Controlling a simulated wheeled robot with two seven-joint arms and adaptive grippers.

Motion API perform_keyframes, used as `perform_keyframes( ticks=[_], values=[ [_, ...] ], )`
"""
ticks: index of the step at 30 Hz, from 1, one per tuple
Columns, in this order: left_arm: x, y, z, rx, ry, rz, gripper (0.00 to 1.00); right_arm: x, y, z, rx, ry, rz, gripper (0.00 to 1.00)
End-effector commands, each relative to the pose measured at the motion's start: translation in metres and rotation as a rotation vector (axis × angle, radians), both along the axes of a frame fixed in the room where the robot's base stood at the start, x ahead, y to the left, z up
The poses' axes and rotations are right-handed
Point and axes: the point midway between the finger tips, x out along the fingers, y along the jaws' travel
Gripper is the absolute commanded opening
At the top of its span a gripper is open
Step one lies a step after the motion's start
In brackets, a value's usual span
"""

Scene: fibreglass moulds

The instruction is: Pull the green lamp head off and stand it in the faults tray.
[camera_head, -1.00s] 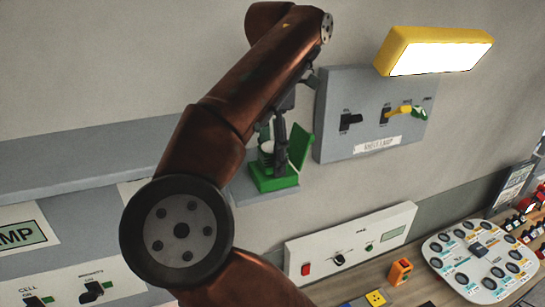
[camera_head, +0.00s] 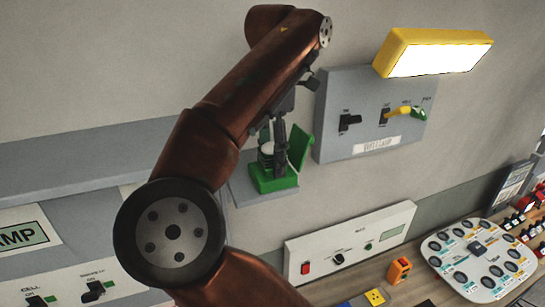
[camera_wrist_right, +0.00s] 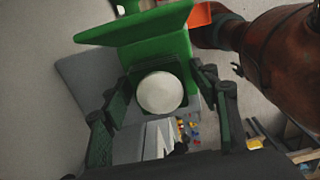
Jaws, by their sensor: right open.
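A green boxy piece (camera_head: 275,182) with an upright green flap and a pale round part stands on a small grey ledge at the wall; I take it for the green lamp head. In the right wrist view the green piece (camera_wrist_right: 150,52) fills the middle, its white disc facing the camera. My right gripper (camera_head: 279,148) is at the green piece, partly hiding it. In the right wrist view my right gripper (camera_wrist_right: 162,108) is open, one finger on each side of the disc. Contact cannot be told. My left gripper is not in view. I cannot identify the faults tray.
A grey switch panel (camera_head: 340,140) is on the wall just right of the green piece, under a lit yellow lamp (camera_head: 400,47). A white control box (camera_head: 300,248) stands below. A white plate with round recesses (camera_head: 465,280) lies on the bench at right.

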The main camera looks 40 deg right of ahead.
Motion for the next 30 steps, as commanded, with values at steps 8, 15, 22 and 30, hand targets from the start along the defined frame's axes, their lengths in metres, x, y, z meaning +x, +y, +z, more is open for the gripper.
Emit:
perform_keyframes(
  ticks=[8,15,22,30],
  values=[
    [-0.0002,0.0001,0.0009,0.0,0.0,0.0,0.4,-0.0001,-0.0001,-0.0001,0.0,0.0,0.0,0.54],
    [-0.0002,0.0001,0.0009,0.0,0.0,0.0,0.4,-0.0002,-0.0002,0.0,0.0,0.0,0.0,0.38],
    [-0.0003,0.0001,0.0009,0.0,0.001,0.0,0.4,-0.0002,-0.0002,0.0001,0.0,0.0,0.001,0.22],
    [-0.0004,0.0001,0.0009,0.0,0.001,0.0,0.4,-0.0002,-0.0002,0.0002,0.0,0.0,0.001,0.03]
  ],
)
